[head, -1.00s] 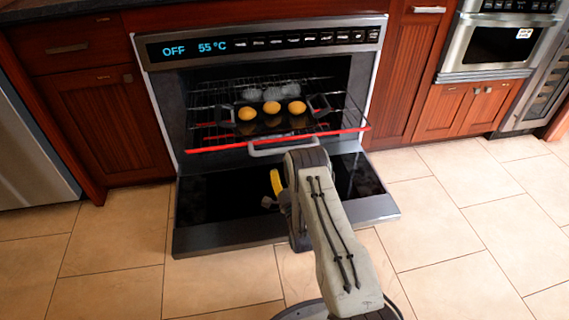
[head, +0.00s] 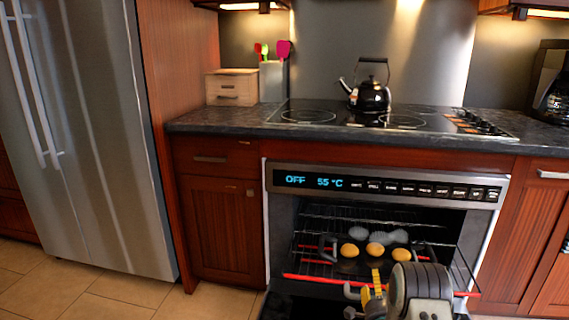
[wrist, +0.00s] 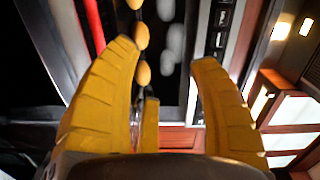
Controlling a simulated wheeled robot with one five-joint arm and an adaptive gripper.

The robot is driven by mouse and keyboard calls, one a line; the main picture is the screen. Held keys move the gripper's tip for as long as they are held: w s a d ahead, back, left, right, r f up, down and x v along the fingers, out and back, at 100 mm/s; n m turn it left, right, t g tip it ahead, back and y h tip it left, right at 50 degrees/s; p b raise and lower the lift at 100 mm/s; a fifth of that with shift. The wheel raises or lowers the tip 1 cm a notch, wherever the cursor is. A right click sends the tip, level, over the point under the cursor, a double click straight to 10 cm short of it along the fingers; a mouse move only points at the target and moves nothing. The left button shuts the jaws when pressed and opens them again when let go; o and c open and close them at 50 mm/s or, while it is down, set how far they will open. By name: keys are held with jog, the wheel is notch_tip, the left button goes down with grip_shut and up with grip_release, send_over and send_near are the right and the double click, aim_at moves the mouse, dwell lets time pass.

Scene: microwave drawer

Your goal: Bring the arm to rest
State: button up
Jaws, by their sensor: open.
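My arm shows at the bottom right of the head view, in front of the open oven (head: 281,225). My gripper (head: 374,287) shows there as a small yellow finger just below the muffins in the picture. In the wrist view its yellow fingers (wrist: 165,58) are spread apart with nothing between their tips. The oven rack (head: 462,266) holds a dark tray with yellow-orange muffins (head: 375,250). They also show beyond the fingers in the wrist view (wrist: 141,35). Whether the gripper touches the rack cannot be told. The lowered oven door is mostly hidden or out of frame.
The oven panel (head: 325,182) reads OFF and 55 °C. A black kettle (head: 372,97) stands on the cooktop above. A fridge (head: 95,130) stands at the left. Wooden cabinets (head: 215,225) flank the oven. Tiled floor (head: 90,290) is free at lower left.

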jog(key=s+a+r+n+g+y+p, duration=0.1)
jog(key=s+a+r+n+g+p, duration=0.3)
jog(key=r, duration=0.6)
jog(key=s+r+n+p, duration=0.2)
jog(key=r+p, duration=0.4)
jog(key=r, duration=0.4)
jog(key=s+a+r+n+g+y+p, duration=0.1)
jog(key=s+a+r+n+g+p, duration=0.25)
jog(key=r, duration=0.65)
jog(key=s+a+r+n+g+p, duration=0.1)
jog(key=s+r+p, duration=0.4)
jog(key=s, duration=0.5)
jog(key=s+r+n+g+p, duration=0.3)
jog(key=s+r+n+p, duration=0.1)
jog(key=s, duration=0.7)
jog(key=s+a+r+n+g+y+p, duration=0.1)
jog(key=s+r+n+g+p, duration=0.1)
jog(key=s+r+p, duration=0.4)
jog(key=s+r, duration=0.2)
jog(key=s, duration=0.2)
jog(key=shift+s+a+n, duration=0.3)
jog(key=shift+n, duration=0.05)
jog(key=shift+g, duration=0.25)
